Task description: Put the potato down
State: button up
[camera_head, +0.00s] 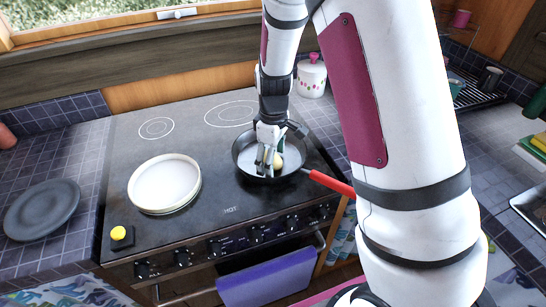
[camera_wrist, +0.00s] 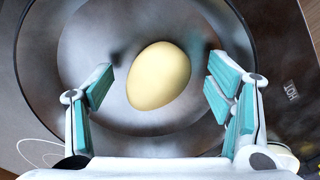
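The potato (camera_wrist: 159,76) is a smooth yellow oval. In the wrist view it lies in the dark frying pan (camera_wrist: 60,75), between my gripper's fingers. My gripper (camera_wrist: 157,82) is open, with a visible gap between the potato and the teal pads on both sides. In the head view my gripper (camera_head: 268,158) reaches down into the frying pan (camera_head: 242,165), which has a red handle and sits on the stove's right side. The potato (camera_head: 278,161) shows partly there, beside the fingers.
A white plate (camera_head: 165,183) lies on the stove (camera_head: 200,215) left of the pan. A yellow-topped item (camera_head: 119,234) stands at the stove's front left corner. A grey plate (camera_head: 42,208) is on the left counter. A white lidded pot (camera_head: 311,76) stands behind the pan.

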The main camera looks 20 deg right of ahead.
notch_tip(320, 180, up, 12)
jog(key=s+r+m+t, duration=0.2)
jog(key=s+r+m, duration=0.2)
jog(key=s+r, duration=0.65)
jog(key=s+r+m+t, duration=0.2)
jog(key=s+m, duration=0.3)
jog(key=s, duration=0.8)
jog(key=shift+s+d+r+t, duration=0.15)
jog(key=shift+r+t, duration=0.2)
jog(key=shift+t, duration=0.15)
dwell(0.9)
